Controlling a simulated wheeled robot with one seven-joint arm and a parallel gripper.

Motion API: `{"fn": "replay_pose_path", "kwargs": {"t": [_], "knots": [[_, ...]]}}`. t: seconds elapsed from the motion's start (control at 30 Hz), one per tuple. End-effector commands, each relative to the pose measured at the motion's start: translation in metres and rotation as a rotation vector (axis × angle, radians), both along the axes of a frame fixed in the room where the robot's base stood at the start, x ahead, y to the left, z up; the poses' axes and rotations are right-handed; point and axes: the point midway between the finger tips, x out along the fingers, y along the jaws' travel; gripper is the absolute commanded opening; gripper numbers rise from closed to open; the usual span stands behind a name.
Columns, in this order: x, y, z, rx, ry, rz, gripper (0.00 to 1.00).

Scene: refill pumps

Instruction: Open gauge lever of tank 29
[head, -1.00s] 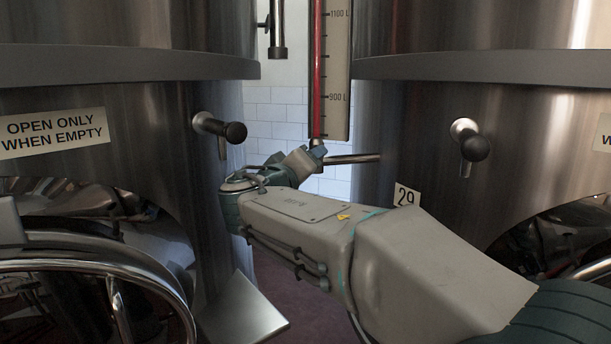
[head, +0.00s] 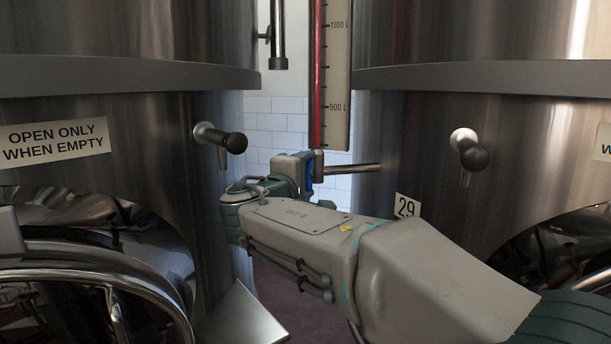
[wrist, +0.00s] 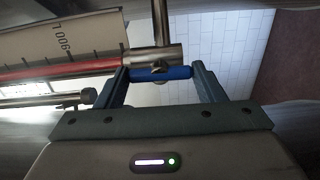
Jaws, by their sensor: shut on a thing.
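The gauge (head: 333,75) is a pale upright scale with a red column. It stands between two steel tanks. A steel pipe (head: 352,168) joins its foot to the right tank (head: 400,130), which bears the label 29 (head: 407,206). In the wrist view, the blue gauge lever (wrist: 160,73) sits on the steel valve body at the gauge's foot, crosswise between my fingertips. My gripper (head: 312,170) is at the gauge's foot in the head view, shut on the lever. Its fingers and wrist partly hide the valve in the head view.
The left tank carries an "OPEN ONLY WHEN EMPTY" label (head: 54,142) and a dark-knobbed tap (head: 225,140). A similar tap (head: 470,148) is on tank 29. The gap between the tanks is narrow, with a tiled wall behind.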

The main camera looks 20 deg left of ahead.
Motion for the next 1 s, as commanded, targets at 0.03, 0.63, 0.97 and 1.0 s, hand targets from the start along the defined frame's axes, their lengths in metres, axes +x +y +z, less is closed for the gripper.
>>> {"fn": "replay_pose_path", "kwargs": {"t": [0.03,0.63,0.97,1.0], "knots": [[-0.0002,0.0005,-0.0003,-0.011,0.002,0.001,0.40],[-0.0002,0.0005,-0.0008,-0.037,0.004,0.001,0.74],[-0.0009,0.0005,-0.0003,-0.035,0.003,0.001,0.84],[-0.0024,0.0007,-0.0003,-0.035,0.003,0.001,0.84]]}}
